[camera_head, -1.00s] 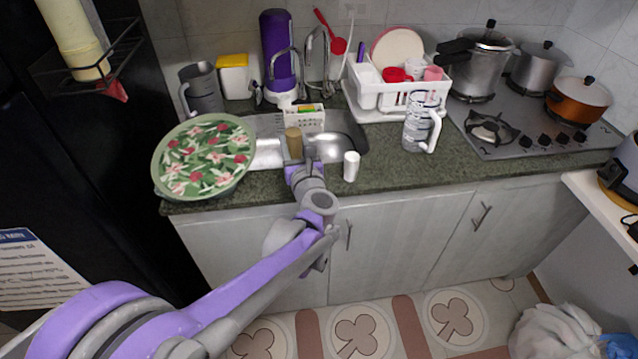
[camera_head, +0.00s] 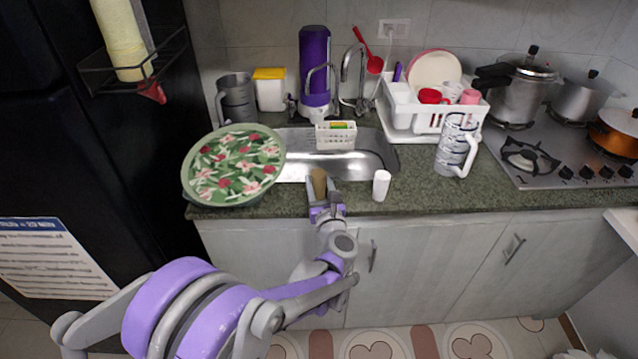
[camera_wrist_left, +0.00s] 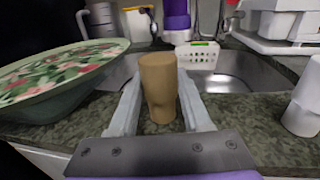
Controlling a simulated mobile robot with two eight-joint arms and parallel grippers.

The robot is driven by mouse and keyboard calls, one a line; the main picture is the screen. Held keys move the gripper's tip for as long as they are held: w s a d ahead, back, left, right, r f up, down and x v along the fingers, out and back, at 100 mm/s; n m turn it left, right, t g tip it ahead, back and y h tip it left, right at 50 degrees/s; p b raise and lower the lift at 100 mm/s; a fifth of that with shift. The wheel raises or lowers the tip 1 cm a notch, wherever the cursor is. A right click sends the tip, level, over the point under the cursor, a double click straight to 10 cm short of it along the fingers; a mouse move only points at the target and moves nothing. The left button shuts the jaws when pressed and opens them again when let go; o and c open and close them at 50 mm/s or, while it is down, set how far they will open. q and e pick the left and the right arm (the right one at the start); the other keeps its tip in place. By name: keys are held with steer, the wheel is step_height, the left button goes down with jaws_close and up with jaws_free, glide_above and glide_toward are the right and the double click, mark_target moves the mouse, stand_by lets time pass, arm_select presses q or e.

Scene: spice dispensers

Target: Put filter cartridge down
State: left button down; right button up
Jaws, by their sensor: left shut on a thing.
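The filter cartridge, a tan-brown cylinder (camera_head: 319,183), is upright between the fingers of my left gripper (camera_head: 325,190). In the left wrist view the cartridge (camera_wrist_left: 159,85) is between the two grey fingers (camera_wrist_left: 160,105), and the gripper is shut on it. It is at the counter strip in front of the sink; its lower end shows against the green stone, and I cannot tell whether it touches. My right gripper is not in view.
A flower-patterned round lid or dish (camera_head: 233,165) is close on the left. A white cylinder (camera_head: 381,185) stands close on the right. The sink (camera_head: 372,160) with a white basket (camera_head: 336,136) lies behind. A patterned mug (camera_head: 455,147) stands farther right.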

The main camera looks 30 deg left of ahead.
arm_select(q)
steer(key=shift+c, duration=1.8)
jaws_free()
steer(key=shift+f, duration=0.1)
steer(key=shift+r, duration=0.25)
steer(key=v, duration=1.2)
steer(key=w+d+r+m+t+h, duration=0.2)
steer(key=d+r+m+t+h, duration=0.4)
steer(key=m, duration=0.8)
steer(key=s+d+f+m+g+h, duration=0.4)
steer(key=d+m+h, duration=0.25)
steer(key=m, duration=0.65)
steer(key=s+a+f+m+g, duration=0.2)
steer(key=s+f+m+g, duration=0.3)
steer(key=s+m, duration=0.3)
steer(key=s+a+f+m+g, duration=0.3)
steer(key=s+f+m+g, duration=0.2)
steer(key=s+f+m, duration=0.3)
steer(key=s+m+y, duration=0.1)
steer(key=s, duration=0.2)
steer(key=shift+s+g, duration=0.25)
steer(key=shift+g, duration=0.15)
